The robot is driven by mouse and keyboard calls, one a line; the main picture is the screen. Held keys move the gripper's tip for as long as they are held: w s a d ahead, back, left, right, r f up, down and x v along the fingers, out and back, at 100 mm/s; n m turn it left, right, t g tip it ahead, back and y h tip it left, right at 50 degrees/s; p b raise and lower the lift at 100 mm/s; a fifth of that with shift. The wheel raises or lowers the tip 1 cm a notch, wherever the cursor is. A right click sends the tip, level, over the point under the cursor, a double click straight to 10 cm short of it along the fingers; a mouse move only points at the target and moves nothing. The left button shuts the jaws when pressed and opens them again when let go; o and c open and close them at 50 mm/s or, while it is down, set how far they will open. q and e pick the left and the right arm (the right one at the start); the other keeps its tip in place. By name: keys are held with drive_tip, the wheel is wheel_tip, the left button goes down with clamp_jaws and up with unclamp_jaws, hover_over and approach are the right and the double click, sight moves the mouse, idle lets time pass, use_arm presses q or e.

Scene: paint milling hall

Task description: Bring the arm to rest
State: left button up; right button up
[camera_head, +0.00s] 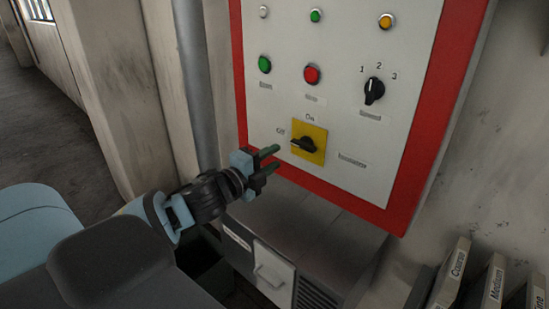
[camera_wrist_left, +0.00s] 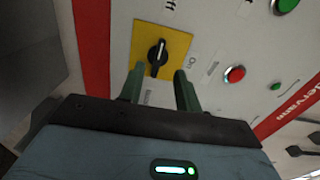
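My left gripper (camera_head: 273,159) is in front of the lower left part of the control panel (camera_head: 345,185). Its two fingers are apart with nothing between them; both also show in the left wrist view (camera_wrist_left: 159,88). The black rotary switch (camera_head: 303,145) on a yellow plate (camera_head: 318,136) is just right of the fingertips in the head view, and a gap shows between them. Its handle lies roughly sideways, its left end toward the "Off" side. The switch also shows beyond the fingers in the left wrist view (camera_wrist_left: 157,55). My right gripper is out of view.
The panel has a red border (camera_head: 420,130), a green button (camera_head: 265,64), a red button (camera_head: 312,74) and a 1-2-3 selector (camera_head: 374,90). A grey cabinet (camera_head: 330,240) stands below. Labelled binders (camera_head: 490,285) stand at lower right. A pipe (camera_head: 196,80) runs left of the panel.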

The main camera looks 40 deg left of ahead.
use_arm(q)
drive_tip(key=s+d+f+n+g, duration=0.1)
drive_tip(key=s+d+f+n, duration=0.15)
drive_tip(key=f, duration=0.55)
drive_tip(key=s+d+f+n+g, duration=0.1)
drive_tip(key=s+f+n+g, duration=0.15)
drive_tip(key=f, duration=0.45)
drive_tip(key=s+d+f+n+g, duration=0.1)
drive_tip(key=s+d+f+n, duration=0.2)
drive_tip(key=f, duration=0.5)
drive_tip(key=s+d+f+n+g, duration=0.2)
drive_tip(key=s+d+f+n, duration=0.2)
drive_tip(key=s+f, duration=0.4)
drive_tip(key=s+d+f+n+g, duration=0.2)
drive_tip(key=s+d+f+n, duration=0.2)
drive_tip(key=s, duration=0.7)
wheel_tip(320, 180, down, 4)
drive_tip(key=shift+s+d+f+n+h, duration=0.1)
drive_tip(key=shift+s+d+n+h, duration=0.25)
drive_tip(key=shift+d, duration=0.8)
drive_tip(key=shift+d, duration=0.1)
